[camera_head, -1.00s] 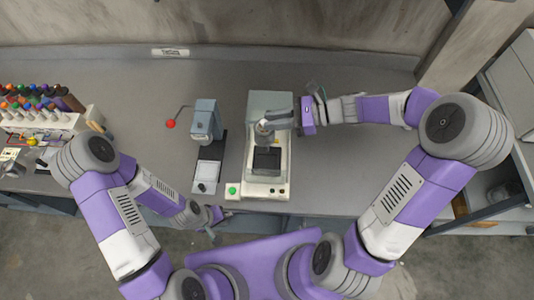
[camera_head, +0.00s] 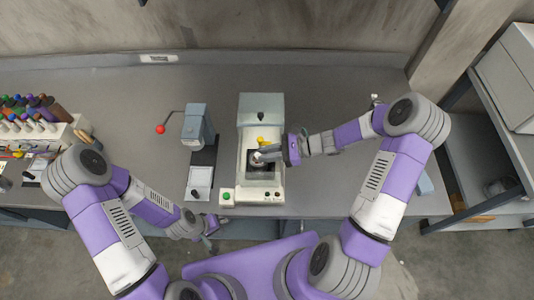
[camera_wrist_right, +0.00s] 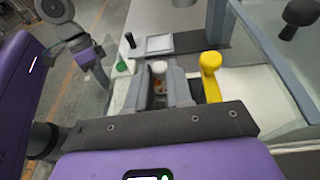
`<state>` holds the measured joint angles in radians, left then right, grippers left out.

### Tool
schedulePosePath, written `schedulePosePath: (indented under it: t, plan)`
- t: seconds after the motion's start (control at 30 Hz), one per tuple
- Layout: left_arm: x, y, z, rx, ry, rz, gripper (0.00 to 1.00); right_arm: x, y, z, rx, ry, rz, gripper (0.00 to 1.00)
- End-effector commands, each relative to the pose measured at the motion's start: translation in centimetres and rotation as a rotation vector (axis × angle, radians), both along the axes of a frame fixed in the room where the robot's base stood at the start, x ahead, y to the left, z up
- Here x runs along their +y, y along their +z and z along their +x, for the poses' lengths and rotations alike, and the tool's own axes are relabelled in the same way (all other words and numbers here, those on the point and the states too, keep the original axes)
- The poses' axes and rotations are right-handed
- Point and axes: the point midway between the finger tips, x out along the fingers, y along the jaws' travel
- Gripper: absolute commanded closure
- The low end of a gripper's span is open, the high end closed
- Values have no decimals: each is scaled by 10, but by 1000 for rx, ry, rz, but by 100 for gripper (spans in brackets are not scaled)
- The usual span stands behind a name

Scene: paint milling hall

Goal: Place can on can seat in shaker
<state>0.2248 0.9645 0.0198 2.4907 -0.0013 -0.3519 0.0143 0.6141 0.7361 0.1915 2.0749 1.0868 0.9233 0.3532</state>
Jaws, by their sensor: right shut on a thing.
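The shaker (camera_head: 246,110) is a pale machine with a grey top, standing on the bench in the middle of the head view. A dark recess shows in its front half. My right gripper (camera_head: 262,155) is over this recess, shut on a small can (camera_head: 257,157) with a pale top. In the right wrist view the can (camera_wrist_right: 158,68) shows between the two grey fingers. The can's base and the can seat are hidden, so I cannot tell whether they touch. A yellow knob (camera_wrist_right: 210,62) stands beside the fingers. My left gripper (camera_head: 210,224) hangs low by the bench's front edge; its jaws are unclear.
A grey press-like device (camera_head: 194,126) with a red-ended lever and a white plate stands left of the shaker. A green button (camera_head: 226,196) is at the shaker's front left. A rack of coloured bottles (camera_head: 40,130) is at the far left. The bench right of the shaker is mostly clear.

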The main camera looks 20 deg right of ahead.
Motion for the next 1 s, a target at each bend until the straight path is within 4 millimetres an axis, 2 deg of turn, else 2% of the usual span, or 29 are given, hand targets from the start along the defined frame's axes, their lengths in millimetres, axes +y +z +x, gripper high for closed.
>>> schedulePosePath:
  t: [0.27,0.3,0.43,0.77,0.87,1.0]
  plan:
    - [0,0,0,0,0,0,100,0,-1,0,-2,1,1,100]
    - [0,0,0,0,0,0,100,0,-2,0,-1,0,0,75]
    - [0,0,0,0,0,0,100,0,-1,0,-1,0,0,55]
    - [0,0,0,0,0,0,100,-2,0,0,-1,-1,-1,54]
    - [0,0,0,0,0,0,100,-12,2,-2,-3,-2,-3,54]
    - [0,1,0,0,0,0,100,-36,10,-8,-3,-4,-4,54]
